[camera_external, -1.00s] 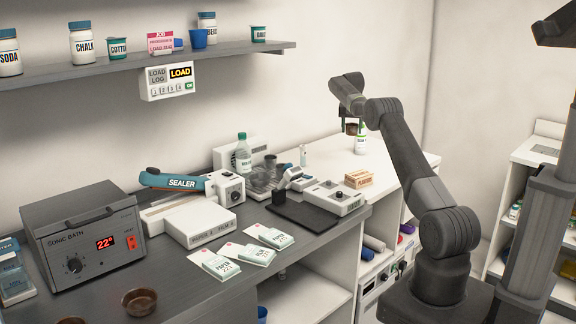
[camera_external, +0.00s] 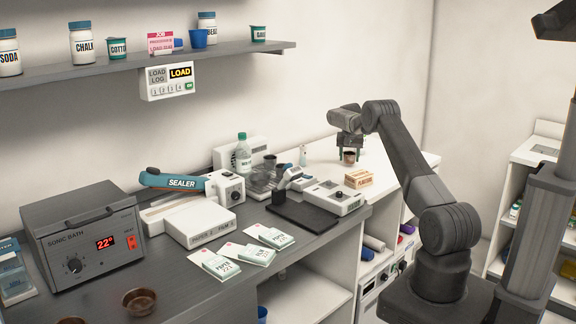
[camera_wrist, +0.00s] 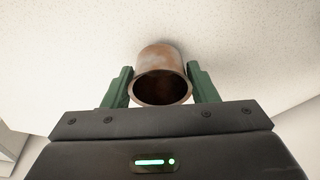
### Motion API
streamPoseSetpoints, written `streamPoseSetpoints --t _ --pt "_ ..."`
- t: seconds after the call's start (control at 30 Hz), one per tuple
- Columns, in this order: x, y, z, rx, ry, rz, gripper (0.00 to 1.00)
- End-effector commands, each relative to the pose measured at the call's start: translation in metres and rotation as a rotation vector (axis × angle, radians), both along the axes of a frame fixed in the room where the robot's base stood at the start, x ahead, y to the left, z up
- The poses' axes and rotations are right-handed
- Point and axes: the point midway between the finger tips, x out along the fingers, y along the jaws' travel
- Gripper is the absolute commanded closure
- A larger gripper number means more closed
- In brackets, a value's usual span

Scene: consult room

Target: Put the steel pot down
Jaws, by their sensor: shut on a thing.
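My gripper (camera_external: 349,153) is shut on a small pot (camera_external: 349,157), low over the white counter at the back. In the wrist view the pot (camera_wrist: 161,72) is a round, brownish metal cup with its dark open mouth towards the camera. The green fingers of my gripper (camera_wrist: 162,84) are on its two sides. The external view shows the pot upright between the fingertips. I cannot tell whether its base touches the white counter (camera_external: 325,150).
A wooden box (camera_external: 358,178) stands just in front of the pot. A device with a display (camera_external: 335,197), dark cups (camera_external: 270,161) and a green-capped bottle (camera_external: 242,155) are further left.

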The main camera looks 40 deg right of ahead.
Motion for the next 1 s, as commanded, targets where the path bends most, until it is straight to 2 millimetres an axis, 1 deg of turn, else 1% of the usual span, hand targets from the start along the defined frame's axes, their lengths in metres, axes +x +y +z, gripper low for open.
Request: streamPoseSetpoints --t 0.1,0.33,0.43,0.47,0.5,0.57,0.83,0.97,1.0 --pt "0.0 0.0 -0.012 0.0 0.0 0.0 0.7" --pt "0.0 0.0 -0.013 -0.001 -0.001 0.0 0.7" --pt "0.0 0.0 -0.017 -0.001 -0.001 0.0 0.7" --pt "0.0 0.0 -0.017 -0.001 -0.001 0.0 0.45" --pt "0.0 0.0 -0.016 -0.001 -0.001 0.0 0.37" --pt "0.0 0.0 -0.016 -0.001 -0.001 0.0 0.26" --pt "0.0 0.0 -0.015 -0.001 -0.001 0.0 0.25" --pt "0.0 0.001 -0.008 -0.002 -0.002 0.0 0.25" --pt "-0.001 0.002 -0.004 -0.002 -0.004 0.001 0.25"
